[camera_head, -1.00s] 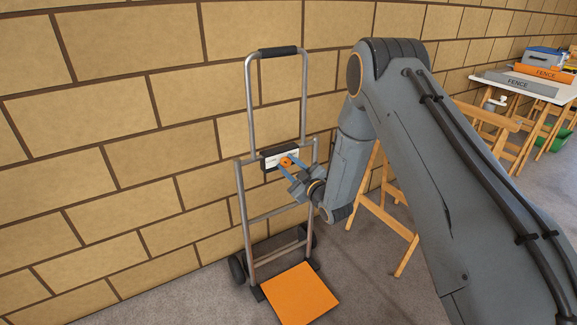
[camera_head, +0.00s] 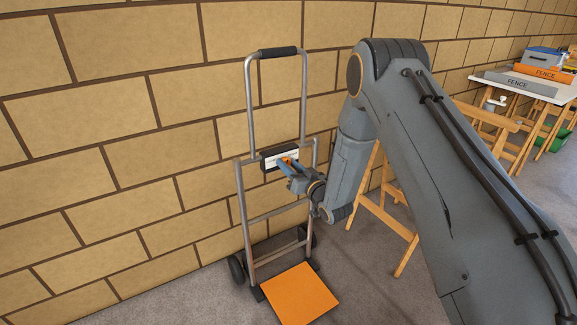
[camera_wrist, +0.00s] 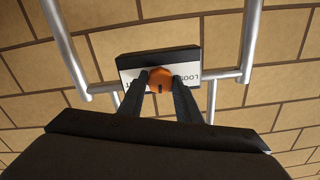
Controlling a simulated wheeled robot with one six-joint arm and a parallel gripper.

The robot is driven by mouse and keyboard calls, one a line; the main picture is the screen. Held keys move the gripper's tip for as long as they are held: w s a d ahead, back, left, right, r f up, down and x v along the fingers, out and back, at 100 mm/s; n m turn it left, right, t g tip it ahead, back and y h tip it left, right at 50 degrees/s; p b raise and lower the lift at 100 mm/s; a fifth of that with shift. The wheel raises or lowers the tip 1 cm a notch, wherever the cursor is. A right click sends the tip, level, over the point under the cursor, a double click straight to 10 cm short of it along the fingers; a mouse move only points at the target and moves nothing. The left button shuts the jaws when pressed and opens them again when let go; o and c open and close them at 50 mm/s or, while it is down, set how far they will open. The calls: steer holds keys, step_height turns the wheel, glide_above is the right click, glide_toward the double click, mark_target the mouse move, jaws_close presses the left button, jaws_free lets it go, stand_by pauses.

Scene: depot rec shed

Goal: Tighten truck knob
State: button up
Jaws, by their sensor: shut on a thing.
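The hand truck (camera_head: 247,215) stands upright against the block wall, with an orange toe plate (camera_head: 299,294) at its foot. A dark block with a white label plate (camera_head: 268,162) sits on its crossbar. The orange knob (camera_wrist: 160,80) is in front of that plate, with a dark mark on its face. My gripper (camera_wrist: 161,84) is shut on the knob, one finger on each side. In the head view my gripper (camera_head: 288,163) reaches the plate from the right and covers most of the knob.
A wooden trestle (camera_head: 384,215) stands behind my arm. The floor left of the truck is clear.

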steer(key=shift+f+m, duration=0.1)
steer(key=shift+m, duration=3.6)
steer(key=o, duration=1.1)
steer(key=v, duration=0.7)
steer(key=shift+s+d, duration=0.25)
steer(key=shift+s, duration=0.1)
